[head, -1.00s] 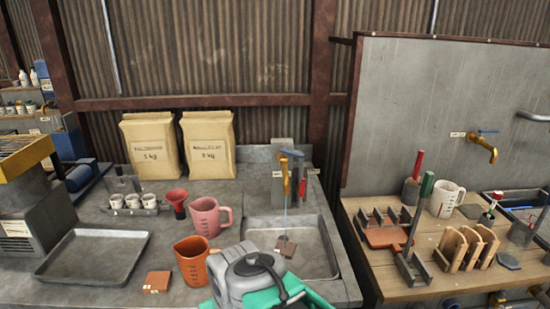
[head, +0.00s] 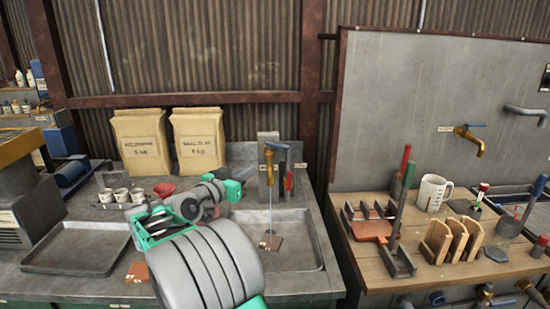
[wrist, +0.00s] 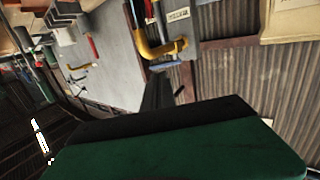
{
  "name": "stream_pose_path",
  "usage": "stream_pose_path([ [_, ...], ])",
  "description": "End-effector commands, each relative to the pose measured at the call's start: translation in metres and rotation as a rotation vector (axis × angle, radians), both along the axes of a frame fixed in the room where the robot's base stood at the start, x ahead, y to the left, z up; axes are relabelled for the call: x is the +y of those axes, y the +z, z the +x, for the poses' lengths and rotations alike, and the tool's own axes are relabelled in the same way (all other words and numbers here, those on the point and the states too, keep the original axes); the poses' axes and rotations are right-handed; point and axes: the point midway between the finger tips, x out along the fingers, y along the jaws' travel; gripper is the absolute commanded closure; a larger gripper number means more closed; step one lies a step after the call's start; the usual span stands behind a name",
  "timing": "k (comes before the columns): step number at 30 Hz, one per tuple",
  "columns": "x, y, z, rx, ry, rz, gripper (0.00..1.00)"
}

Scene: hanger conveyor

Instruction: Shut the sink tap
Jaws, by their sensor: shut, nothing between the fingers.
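The brass sink tap (head: 269,158) stands on a grey block at the back of the sink (head: 306,240), with a blue lever (head: 279,146) on top. A thin stream of water runs from its spout onto a brown block (head: 272,242) in the sink. My gripper (head: 246,173) is shut and empty, just left of the tap and apart from it, as far as I can tell.
A red funnel (head: 163,190), white cups and a metal tray (head: 75,250) are on the left. A second brass tap (head: 469,137) with a blue lever is on the right wall panel. Wooden racks (head: 460,245) stand below it.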

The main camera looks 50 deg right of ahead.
Motion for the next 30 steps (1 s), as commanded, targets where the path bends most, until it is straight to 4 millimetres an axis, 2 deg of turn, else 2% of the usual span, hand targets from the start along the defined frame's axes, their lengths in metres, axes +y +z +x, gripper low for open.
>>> stream_pose_path([
  [3,-0.013,0.013,-0.006,-0.020,-0.046,-0.076,1.00],
  [8,-0.035,0.015,-0.006,-0.019,-0.050,-0.076,1.00],
  [21,-0.127,0.016,0.003,-0.017,-0.047,-0.074,1.00],
  [25,-0.143,0.014,0.005,-0.018,-0.045,-0.073,1.00],
  [30,-0.149,0.013,0.006,-0.019,-0.043,-0.073,1.00],
])
